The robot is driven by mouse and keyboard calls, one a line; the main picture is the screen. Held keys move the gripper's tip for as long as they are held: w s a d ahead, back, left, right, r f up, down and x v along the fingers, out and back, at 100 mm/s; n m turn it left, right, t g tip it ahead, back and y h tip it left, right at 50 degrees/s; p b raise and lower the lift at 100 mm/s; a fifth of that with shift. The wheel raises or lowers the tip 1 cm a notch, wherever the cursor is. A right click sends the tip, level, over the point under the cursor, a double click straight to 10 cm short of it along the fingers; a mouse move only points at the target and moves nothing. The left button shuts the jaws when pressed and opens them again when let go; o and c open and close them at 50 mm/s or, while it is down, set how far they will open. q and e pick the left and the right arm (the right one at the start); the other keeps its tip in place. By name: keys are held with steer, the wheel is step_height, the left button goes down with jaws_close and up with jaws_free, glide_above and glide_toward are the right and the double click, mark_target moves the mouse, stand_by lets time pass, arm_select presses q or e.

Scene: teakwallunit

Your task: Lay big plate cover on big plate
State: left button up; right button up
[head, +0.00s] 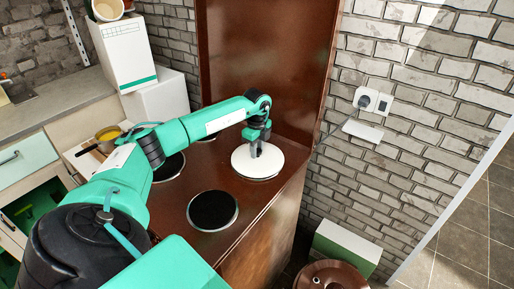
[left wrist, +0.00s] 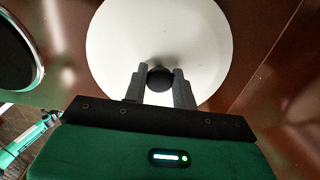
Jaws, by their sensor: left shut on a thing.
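The big plate cover (head: 262,166) is a round white disc with a dark knob at its centre. It lies flat, or very nearly so, at the far right of the brown top. My left gripper (head: 256,150) points down over its middle. In the left wrist view its two fingers (left wrist: 158,77) are shut on the cover's dark knob (left wrist: 160,82). The cover (left wrist: 120,45) hides whatever is beneath it, so I cannot see a plate there or tell if they touch. My right gripper is not in view.
A brown upright panel (head: 265,60) stands behind. A yellow pan (head: 108,133) is at left.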

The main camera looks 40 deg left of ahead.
arm_select(q)
steer(key=o, duration=1.1)
steer(key=shift+f, duration=0.1)
steer(key=shift+c, duration=0.2)
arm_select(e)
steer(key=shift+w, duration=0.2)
arm_select(q)
step_height(320, 180, up, 6)
steer(key=shift+f+b, duration=0.1)
steer(key=shift+b, duration=0.5)
step_height(320, 180, up, 6)
steer(key=shift+r+b, duration=0.25)
steer(key=shift+b, duration=0.1)
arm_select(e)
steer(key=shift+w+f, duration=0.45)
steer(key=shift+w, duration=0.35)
